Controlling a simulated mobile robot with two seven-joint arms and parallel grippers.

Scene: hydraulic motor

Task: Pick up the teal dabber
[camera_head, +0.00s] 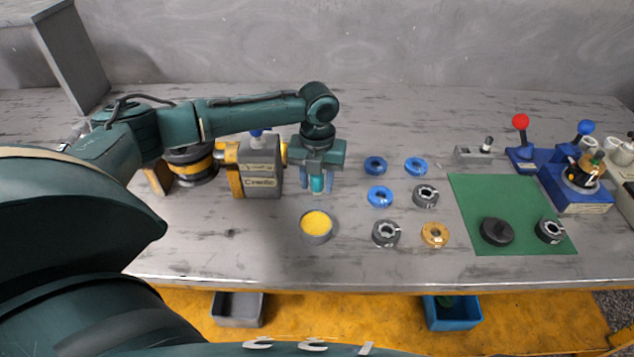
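The teal dabber (317,184) is a small teal cylinder, upright near the middle of the table, just behind a round grey dish of yellow material (317,224). My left gripper (317,187) points straight down over it. Its two pale blue fingers stand apart, one on each side of the dabber, with what looks like a narrow gap to it. The gripper body hides the dabber's top. Whether the dabber rests on the table is hard to tell. My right gripper is not in view.
A grey and yellow motor housing (260,178) stands close left of my gripper. Blue, dark and brass rings (380,196) lie to the right. Beyond them are a green mat (510,205) and blue lever fixtures (575,190). Table is clear front left.

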